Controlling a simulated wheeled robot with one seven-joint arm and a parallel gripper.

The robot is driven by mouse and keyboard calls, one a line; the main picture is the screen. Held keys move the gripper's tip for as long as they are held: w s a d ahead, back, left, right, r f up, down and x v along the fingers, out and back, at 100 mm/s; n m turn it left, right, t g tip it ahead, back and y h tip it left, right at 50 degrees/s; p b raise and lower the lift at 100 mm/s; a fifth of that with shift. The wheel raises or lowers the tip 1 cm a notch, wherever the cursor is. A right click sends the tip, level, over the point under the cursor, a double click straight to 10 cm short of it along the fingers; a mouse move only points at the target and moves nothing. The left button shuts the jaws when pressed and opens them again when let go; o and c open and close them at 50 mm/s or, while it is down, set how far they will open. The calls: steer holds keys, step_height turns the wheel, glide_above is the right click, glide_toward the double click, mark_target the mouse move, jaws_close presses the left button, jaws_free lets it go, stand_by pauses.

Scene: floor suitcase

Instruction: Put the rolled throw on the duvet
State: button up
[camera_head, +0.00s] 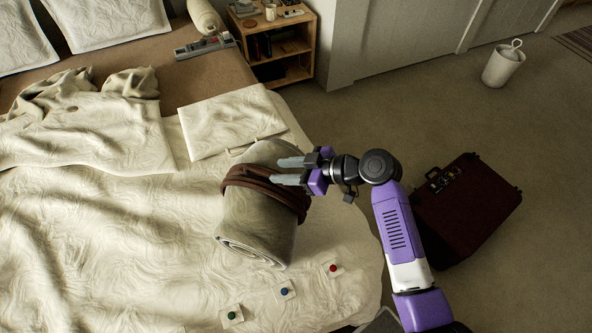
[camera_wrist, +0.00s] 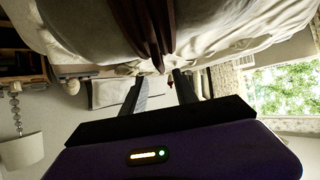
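The rolled throw (camera_head: 258,225) is a thick grey-beige roll with a dark red-brown strap (camera_head: 262,183) around its middle. In the head view it appears to rest on the cream duvet (camera_head: 100,240) near the bed's right side, its spiral end facing the front. My gripper (camera_head: 289,170) reaches in from the right, with its two fingers apart over the throw's upper right side beside the strap. In the wrist view, which is upside down, the throw (camera_wrist: 215,20) and strap (camera_wrist: 150,28) fill the top, close to the spread fingertips (camera_wrist: 160,80). Contact with the strap is unclear.
Small cards with green (camera_head: 231,315), blue (camera_head: 285,291) and red (camera_head: 333,268) dots lie in front of the throw. A folded cream cloth (camera_head: 230,122) lies behind it. A wooden nightstand (camera_head: 275,45), dark red suitcase (camera_head: 465,210) and white bin (camera_head: 503,65) stand on the floor.

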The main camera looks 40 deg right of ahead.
steer(key=shift+v, duration=2.05)
steer(key=s+a+f+m+h, duration=0.1)
steer(key=s+f+m+h, duration=0.25)
steer(key=s, duration=0.45)
steer(key=s+f+m+h, duration=0.2)
steer(key=s+f+h, duration=0.15)
steer(key=s, duration=0.55)
steer(key=s+a+r+t, duration=0.2)
steer(key=s+r, duration=0.5)
steer(key=r, duration=0.1)
steer(key=s+a+r+m+t, duration=0.1)
steer(key=s+a+r+t, duration=0.1)
steer(key=s+r, duration=0.4)
step_height(320, 180, up, 2)
steer(key=shift+s+a+t, duration=0.35)
steer(key=shift+s+t, duration=0.05)
steer(key=shift+f+b, duration=0.25)
steer(key=shift+b, duration=0.2)
